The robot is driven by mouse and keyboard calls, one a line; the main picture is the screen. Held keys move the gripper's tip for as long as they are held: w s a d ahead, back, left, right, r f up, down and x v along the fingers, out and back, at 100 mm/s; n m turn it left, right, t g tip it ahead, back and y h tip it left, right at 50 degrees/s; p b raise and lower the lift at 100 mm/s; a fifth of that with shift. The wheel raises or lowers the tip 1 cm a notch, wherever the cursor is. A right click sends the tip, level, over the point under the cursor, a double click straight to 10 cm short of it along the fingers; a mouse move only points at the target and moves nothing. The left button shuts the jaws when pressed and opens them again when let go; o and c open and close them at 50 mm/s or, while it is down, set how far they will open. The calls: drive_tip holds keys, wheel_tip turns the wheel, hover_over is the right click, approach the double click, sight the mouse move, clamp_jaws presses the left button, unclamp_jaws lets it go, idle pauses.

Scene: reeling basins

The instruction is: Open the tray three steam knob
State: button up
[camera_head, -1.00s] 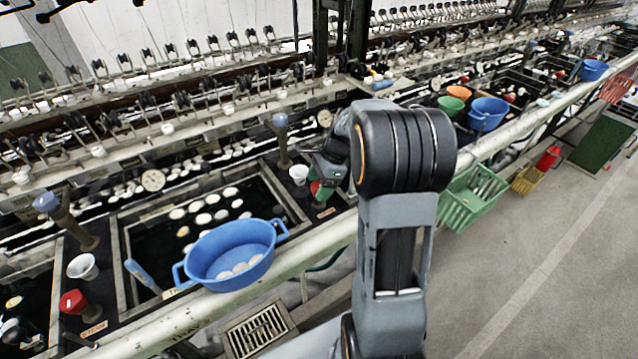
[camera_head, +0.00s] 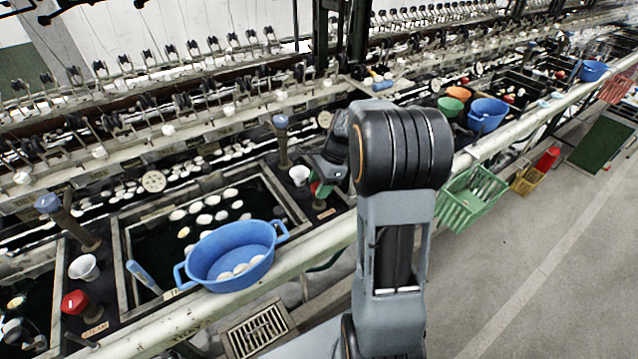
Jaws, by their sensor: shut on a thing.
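My gripper (camera_head: 325,178) is at the right end of the basin holding the blue tub, mostly behind my own arm. It points down and is shut on the steam knob (camera_head: 315,188), of which only a little red shows beside a green patch. The knob's exact turn cannot be seen. Another red steam knob (camera_head: 75,302) stands at the lower left, apart from my gripper, above a small orange label.
A blue tub (camera_head: 232,257) with white cocoons sits at the basin's front edge. A white cup (camera_head: 299,175) stands just left of my gripper, and a blue-topped post (camera_head: 281,135) rises behind it. A pale rail (camera_head: 330,238) runs along the front.

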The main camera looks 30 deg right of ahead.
drive_tip(key=n+g+p, duration=0.1)
drive_tip(key=n+p, duration=0.1)
drive_tip(key=n, duration=0.1)
drive_tip(key=shift+r, duration=0.15)
drive_tip(key=n+g+p, duration=0.1)
drive_tip(key=n, duration=0.1)
drive_tip(key=n+g+p, duration=0.1)
drive_tip(key=n, duration=0.2)
drive_tip(key=shift+h, duration=0.3)
drive_tip(key=n+g+h+p, duration=0.1)
drive_tip(key=n, duration=0.3)
drive_tip(key=shift+n+g+h+p, duration=0.4)
drive_tip(key=shift+n+h, duration=0.5)
drive_tip(key=shift+n, duration=1.3)
drive_tip(key=shift+w+n, duration=0.1)
drive_tip(key=shift+n, duration=0.2)
drive_tip(key=o, duration=0.9)
drive_tip(key=v, duration=1.3)
drive_tip(key=shift+w+a+r, duration=0.1)
drive_tip(key=shift+r, duration=0.15)
